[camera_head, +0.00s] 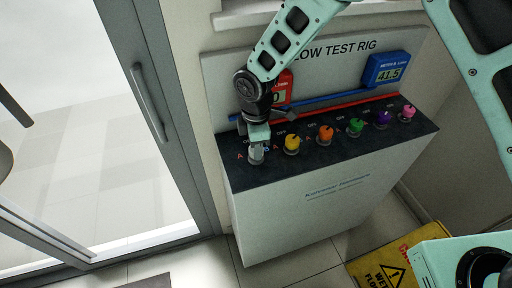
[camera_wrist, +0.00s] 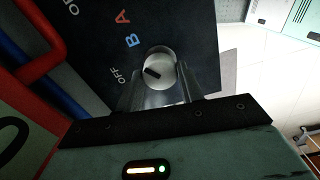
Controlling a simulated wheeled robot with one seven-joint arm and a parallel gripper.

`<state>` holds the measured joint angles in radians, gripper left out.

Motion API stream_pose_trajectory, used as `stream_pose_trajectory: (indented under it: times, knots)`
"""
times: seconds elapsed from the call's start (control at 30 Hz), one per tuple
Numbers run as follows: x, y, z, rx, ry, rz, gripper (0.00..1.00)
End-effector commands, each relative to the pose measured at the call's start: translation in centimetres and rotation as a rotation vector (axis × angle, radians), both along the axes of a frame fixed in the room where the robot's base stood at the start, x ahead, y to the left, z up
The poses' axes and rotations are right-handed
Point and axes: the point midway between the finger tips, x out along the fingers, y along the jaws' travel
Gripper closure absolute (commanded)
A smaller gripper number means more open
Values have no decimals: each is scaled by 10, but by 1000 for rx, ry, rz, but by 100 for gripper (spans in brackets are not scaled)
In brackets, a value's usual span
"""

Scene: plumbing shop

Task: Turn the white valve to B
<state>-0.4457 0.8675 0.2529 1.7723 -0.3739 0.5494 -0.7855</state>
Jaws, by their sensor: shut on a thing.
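The white valve (camera_wrist: 160,66) is a round white knob with a black pointer mark, seen between my gripper's fingers in the wrist view. The mark lies toward the left of the knob, on the side of the printed OFF (camera_wrist: 118,75); its exact setting is hard to tell. The blue B (camera_wrist: 133,41) and orange A (camera_wrist: 123,17) are printed farther up. In the head view my gripper (camera_head: 257,152) points down at the leftmost valve of the row and is shut on it, hiding most of it.
To the right stand yellow (camera_head: 292,142), orange (camera_head: 325,133), green (camera_head: 355,126), purple (camera_head: 382,118) and pink (camera_head: 408,112) valves. A red meter (camera_head: 284,88) and blue meter (camera_head: 386,70) are behind. A glass door (camera_head: 150,100) is left; a yellow wet-floor sign (camera_head: 394,271) lies in front.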

Motion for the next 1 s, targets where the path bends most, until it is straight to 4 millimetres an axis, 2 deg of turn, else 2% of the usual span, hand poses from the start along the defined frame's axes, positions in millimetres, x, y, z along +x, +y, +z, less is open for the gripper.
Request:
stream_pose_trajectory:
  times: [0.33,0.83,0.87,0.9,0.93,1.0]
  knots:
    - [1,0,0,0,-2,-129,85]
    - [1,-1,1,0,-2,-149,85]
    - [1,0,1,0,-2,-149,60]
    - [1,0,1,0,-2,-149,49]
    - [1,0,1,0,-2,-148,41]
    - [1,0,1,0,-1,-148,41]
